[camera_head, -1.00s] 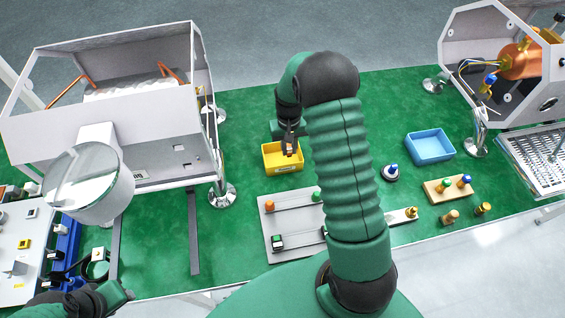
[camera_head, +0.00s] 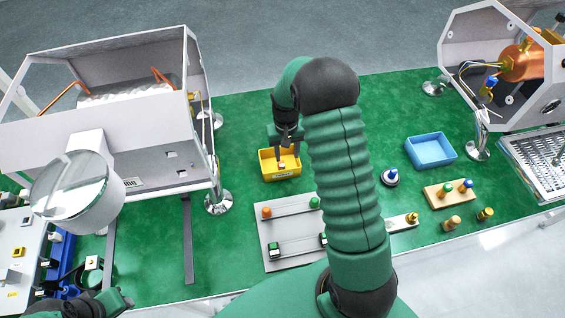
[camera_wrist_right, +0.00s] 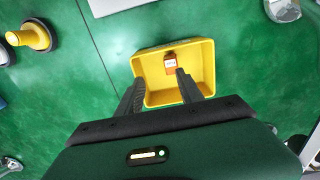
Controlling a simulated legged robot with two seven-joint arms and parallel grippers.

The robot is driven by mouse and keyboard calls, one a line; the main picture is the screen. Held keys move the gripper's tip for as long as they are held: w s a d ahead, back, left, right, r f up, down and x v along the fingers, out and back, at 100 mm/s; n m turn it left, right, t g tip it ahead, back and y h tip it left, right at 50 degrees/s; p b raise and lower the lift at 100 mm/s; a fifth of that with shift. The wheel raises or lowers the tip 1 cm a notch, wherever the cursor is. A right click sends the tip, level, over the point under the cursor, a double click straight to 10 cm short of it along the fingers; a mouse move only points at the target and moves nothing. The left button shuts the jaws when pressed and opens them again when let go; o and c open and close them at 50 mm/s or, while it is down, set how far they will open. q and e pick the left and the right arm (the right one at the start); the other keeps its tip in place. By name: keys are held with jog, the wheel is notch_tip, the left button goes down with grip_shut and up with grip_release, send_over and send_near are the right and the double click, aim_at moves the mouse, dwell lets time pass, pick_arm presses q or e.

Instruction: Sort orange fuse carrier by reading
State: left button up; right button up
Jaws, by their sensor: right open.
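The orange fuse carrier (camera_wrist_right: 170,61) lies inside the yellow bin (camera_wrist_right: 151,71), near its far wall in the right wrist view. In the head view the yellow bin (camera_head: 268,168) stands on the green mat, with the carrier (camera_head: 282,164) small inside it. My right gripper (camera_wrist_right: 160,82) is open above the bin, its two fingers apart; the carrier lies beyond the fingertips, apart from them. It also shows in the head view (camera_head: 285,158). My left gripper (camera_head: 118,301) shows only partly at the lower left edge, and its jaws are unclear.
A blue bin (camera_head: 430,150) stands to the right, empty. A grey plate (camera_head: 290,235) with rails and coloured knobs lies in front of the yellow bin. A wooden block with knobs (camera_head: 448,194) is at the right. An open machine housing (camera_head: 150,160) stands at the left.

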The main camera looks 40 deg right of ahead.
notch_tip(320, 180, up, 15)
pick_arm(q)
jog(key=shift+a+r, duration=0.1)
jog(key=shift+a, duration=0.45)
pick_arm(e)
jog(key=s+a+f+n+t, duration=0.1)
jog(key=s+a+f+n, duration=0.1)
jog(key=s+a, duration=0.2)
jog(key=s+a+f+n+t, duration=0.1)
jog(key=s+a, duration=0.3)
jog(key=a, duration=0.6)
jog(key=s+a+f+n, duration=0.2)
jog(key=s+a+f, duration=0.1)
jog(key=a, duration=0.4)
jog(key=shift+s+n+t, duration=0.4)
jog(key=shift+s, duration=0.1)
pick_arm(q)
jog(key=shift+s+a, duration=0.1)
jog(key=shift+a, duration=0.15)
pick_arm(e)
jog(key=shift+a, duration=0.2)
jog(key=shift+d, duration=0.1)
